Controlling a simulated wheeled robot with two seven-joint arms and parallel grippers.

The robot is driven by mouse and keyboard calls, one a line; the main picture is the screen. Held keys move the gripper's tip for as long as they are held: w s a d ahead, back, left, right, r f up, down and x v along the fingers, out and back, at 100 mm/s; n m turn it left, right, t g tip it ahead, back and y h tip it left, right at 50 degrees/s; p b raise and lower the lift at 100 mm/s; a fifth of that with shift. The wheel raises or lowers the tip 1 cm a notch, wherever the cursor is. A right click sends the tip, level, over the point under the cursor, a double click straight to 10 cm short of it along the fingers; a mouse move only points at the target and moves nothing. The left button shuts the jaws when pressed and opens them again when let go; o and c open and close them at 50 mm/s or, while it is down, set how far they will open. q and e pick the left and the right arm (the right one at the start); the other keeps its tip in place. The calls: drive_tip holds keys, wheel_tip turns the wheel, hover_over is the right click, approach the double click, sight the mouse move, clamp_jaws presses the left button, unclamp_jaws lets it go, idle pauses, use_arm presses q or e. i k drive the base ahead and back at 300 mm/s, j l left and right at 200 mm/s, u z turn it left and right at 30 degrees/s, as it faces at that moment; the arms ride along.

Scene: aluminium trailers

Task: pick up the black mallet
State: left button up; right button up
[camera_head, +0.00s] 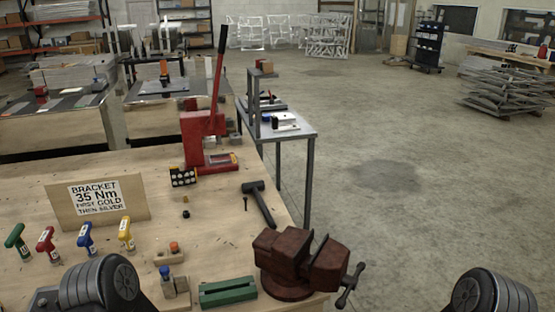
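The black mallet (261,204) lies flat on the wooden workbench (215,222), near its right edge, behind the red-brown vise. Its head is at the upper left and its handle points down and to the right. A dark rounded part of my own body shows at the lower left and another at the lower right. I see no gripper fingers in this view, and nothing is touching the mallet.
The vise (290,262) stands at the bench's front right corner. A red lever press (205,138), a cardboard sign (97,201), several coloured T-handle tools (86,239) and a green block (228,292) are also on the bench. Open concrete floor lies to the right.

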sight(254, 187)
drive_tip(key=i+l+z, duration=0.3)
drive_tip(key=l+z, duration=0.15)
drive_tip(key=l, duration=0.15)
drive_tip(key=i+l+z, duration=0.9)
drive_tip(key=i+l+u, duration=0.1)
drive_tip(key=i+u, duration=0.25)
drive_tip(key=i+l+u, duration=0.35)
drive_tip(key=i, duration=0.15)
drive_tip(key=i+j+u, duration=0.1)
drive_tip(key=i+u, duration=0.15)
drive_tip(key=u, duration=0.2)
drive_tip(key=i+u, duration=0.2)
drive_tip(key=u, duration=0.2)
drive_tip(key=i+l+u, duration=0.1)
drive_tip(key=i+u, duration=0.15)
drive_tip(key=u, duration=0.2)
drive_tip(key=i+l+u, duration=0.15)
drive_tip(key=u, duration=0.3)
drive_tip(key=i+l+u, duration=0.25)
drive_tip(key=u, duration=0.2)
drive_tip(key=i+l+u, duration=0.25)
drive_tip(key=l+u, duration=0.25)
drive_tip(key=i+l+u, duration=0.25)
drive_tip(key=l, duration=0.2)
drive_tip(key=l+u, duration=0.25)
drive_tip(key=k+l, duration=0.05)
drive_tip(key=l, duration=0.05)
